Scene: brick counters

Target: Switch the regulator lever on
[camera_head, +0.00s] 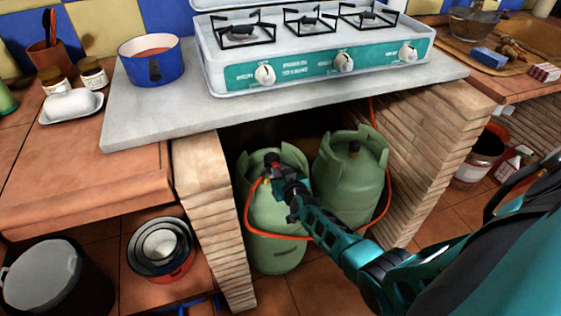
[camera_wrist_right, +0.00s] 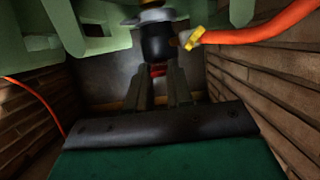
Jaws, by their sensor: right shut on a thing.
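Two green gas cylinders stand under the counter. The left cylinder (camera_head: 270,225) carries the black regulator (camera_head: 271,157) on its top. In the right wrist view the regulator (camera_wrist_right: 157,42) hangs at the upper middle, with an orange hose (camera_wrist_right: 265,24) joined at its right side. The small red regulator lever (camera_wrist_right: 158,70) sits at the tips of my right gripper (camera_wrist_right: 159,80), between its fingers. In the head view my right gripper (camera_head: 277,178) reaches in to the top of the left cylinder and is shut on the lever, partly hiding it. My left gripper is out of view.
The right cylinder (camera_head: 347,185) stands close beside my right forearm. Brick pillars (camera_head: 207,190) and (camera_head: 430,160) a brick wall bound the recess, with the stone counter slab (camera_head: 180,115) above. The orange hose (camera_head: 383,205) loops around the cylinders. A stove (camera_head: 310,75) stands on top.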

